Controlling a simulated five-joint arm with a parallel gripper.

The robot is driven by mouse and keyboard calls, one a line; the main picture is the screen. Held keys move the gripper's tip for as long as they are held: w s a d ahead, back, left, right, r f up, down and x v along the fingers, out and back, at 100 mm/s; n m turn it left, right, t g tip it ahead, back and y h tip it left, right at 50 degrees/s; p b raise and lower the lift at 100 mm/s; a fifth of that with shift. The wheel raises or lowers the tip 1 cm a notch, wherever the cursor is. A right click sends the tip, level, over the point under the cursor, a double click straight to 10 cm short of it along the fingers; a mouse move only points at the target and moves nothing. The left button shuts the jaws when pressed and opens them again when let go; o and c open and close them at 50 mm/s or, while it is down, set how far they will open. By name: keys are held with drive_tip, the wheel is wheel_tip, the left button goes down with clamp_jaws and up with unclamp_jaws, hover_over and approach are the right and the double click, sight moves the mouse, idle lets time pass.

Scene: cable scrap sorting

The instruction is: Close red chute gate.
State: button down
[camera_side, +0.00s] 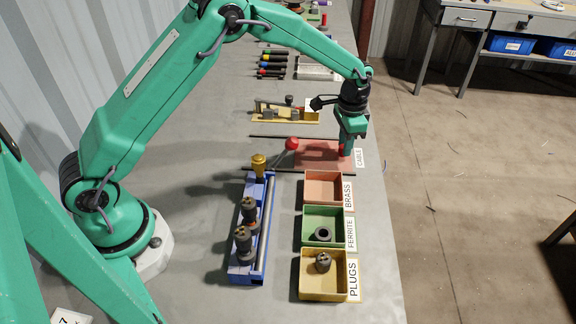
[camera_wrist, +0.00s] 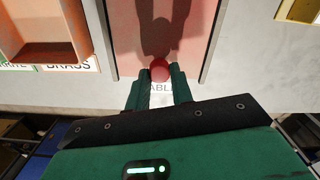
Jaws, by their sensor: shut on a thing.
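The red chute gate (camera_side: 318,154) is a flat reddish plate lying between two dark rails, at the end by the CABLE label (camera_side: 360,158). In the wrist view the plate (camera_wrist: 128,35) runs away from me between the rails, with my gripper's shadow on it. My gripper (camera_side: 346,150) is low over the plate's right end in the side view. In the wrist view its fingers (camera_wrist: 160,80) are shut on a round red knob (camera_wrist: 160,69) at the plate's near end. The fingers hide part of the knob and of the label.
The brass bin (camera_side: 323,174), green ferrite bin (camera_side: 308,228) and yellow plugs bin (camera_side: 310,290) stand in front of the chute. A blue rack (camera_side: 268,225) holds plugs; a red-ball lever (camera_side: 292,143) rises near it. A yellow fixture (camera_side: 262,116) lies behind.

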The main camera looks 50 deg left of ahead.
drive_tip(key=shift+w+d+r, duration=0.1)
drive_tip(key=shift+w+d, duration=0.15)
drive_tip(key=c, duration=1.3)
unclamp_jaws()
drive_tip(key=shift+o, duration=0.5)
drive_tip(key=shift+s, duration=0.1)
drive_tip(key=shift+a, duration=0.1)
drive_tip(key=shift+r, duration=3.85)
